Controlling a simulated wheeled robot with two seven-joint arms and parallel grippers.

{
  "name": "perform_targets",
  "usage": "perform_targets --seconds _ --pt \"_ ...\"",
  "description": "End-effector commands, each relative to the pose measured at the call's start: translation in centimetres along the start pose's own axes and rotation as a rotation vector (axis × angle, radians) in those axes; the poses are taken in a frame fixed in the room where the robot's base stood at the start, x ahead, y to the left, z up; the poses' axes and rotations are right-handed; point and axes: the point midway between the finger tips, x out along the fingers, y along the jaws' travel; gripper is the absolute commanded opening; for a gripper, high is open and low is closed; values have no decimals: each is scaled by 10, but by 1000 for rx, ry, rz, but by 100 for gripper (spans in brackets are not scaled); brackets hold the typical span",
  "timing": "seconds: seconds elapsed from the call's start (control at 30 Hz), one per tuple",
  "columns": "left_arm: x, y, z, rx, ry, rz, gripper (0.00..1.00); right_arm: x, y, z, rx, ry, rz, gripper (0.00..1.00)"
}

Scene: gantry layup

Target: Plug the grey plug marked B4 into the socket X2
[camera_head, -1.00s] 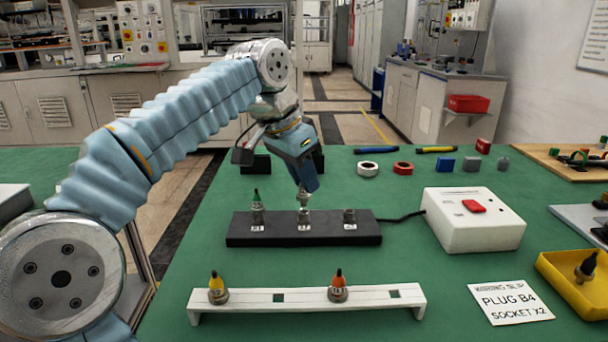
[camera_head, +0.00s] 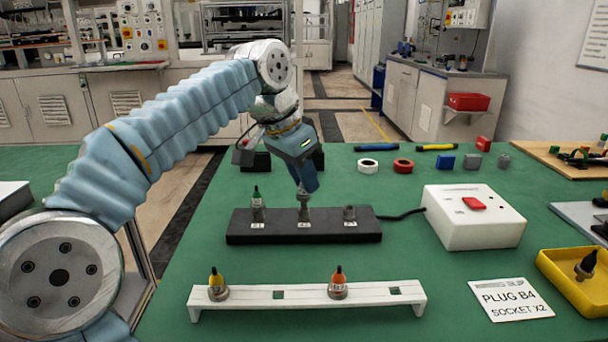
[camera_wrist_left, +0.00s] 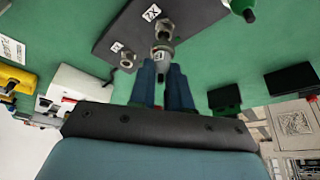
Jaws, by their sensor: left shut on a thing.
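My left gripper (camera_head: 304,190) points down over the middle of the black socket block (camera_head: 240,232). It is shut on the grey plug (camera_head: 304,200), which also shows between the fingers in the left wrist view (camera_wrist_left: 162,53). The plug is upright at the middle socket, marked X2 in the left wrist view (camera_wrist_left: 165,29). Its lower end meets or overlaps the socket in view; I cannot tell how deep it sits. The B4 mark cannot be read. My right gripper is not in view.
A green-topped plug (camera_head: 256,197) stands in the left socket; the right socket (camera_head: 349,214) is empty. A white rack (camera_head: 245,302) in front holds yellow and orange plugs. A white box (camera_head: 472,232), a printed slip (camera_head: 510,300) and a yellow tray (camera_head: 550,278) with a black plug lie right.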

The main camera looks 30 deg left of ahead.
Motion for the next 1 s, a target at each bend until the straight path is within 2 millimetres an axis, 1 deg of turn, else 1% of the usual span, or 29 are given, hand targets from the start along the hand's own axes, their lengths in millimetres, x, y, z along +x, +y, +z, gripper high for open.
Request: perform_targets --seconds 0.77,0.8,0.97,1.0 --pt "19 0 8 0 -2 1 0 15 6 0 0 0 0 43" --pt "19 0 8 0 -2 1 20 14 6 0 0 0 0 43" --pt "18 0 8 0 -1 1 45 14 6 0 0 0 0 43" --pt "18 0 8 0 -1 0 47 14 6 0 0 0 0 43"
